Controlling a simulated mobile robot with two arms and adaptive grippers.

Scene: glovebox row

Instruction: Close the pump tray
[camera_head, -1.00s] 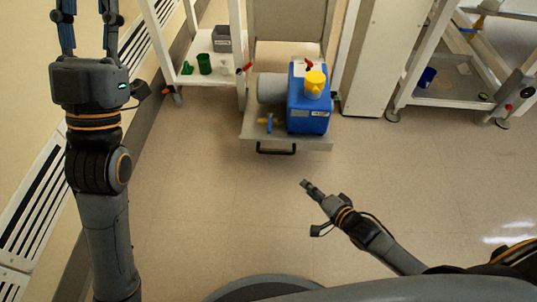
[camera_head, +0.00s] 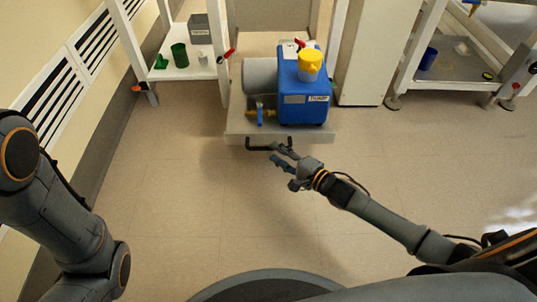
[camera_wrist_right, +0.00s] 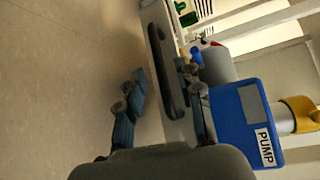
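The pump tray (camera_head: 232,127) is pulled out towards me at floor level, with a dark bar handle (camera_head: 258,145) on its front. A blue pump (camera_head: 302,98) with a grey motor and yellow cap stands on it. My right gripper (camera_head: 274,152) is open, its fingertips at the right end of the handle. In the right wrist view, the handle (camera_wrist_right: 165,65) lies ahead, between the lines of the two spread fingers; contact cannot be told. My left gripper is out of view; only part of that arm shows at the left.
A white-framed rack at the left holds green cups (camera_head: 180,55) and a grey box (camera_head: 200,28). Another rack with a blue cup (camera_head: 428,58) stands at the right. A white cabinet (camera_head: 372,50) stands right of the tray. The floor (camera_head: 180,200) before the tray is clear.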

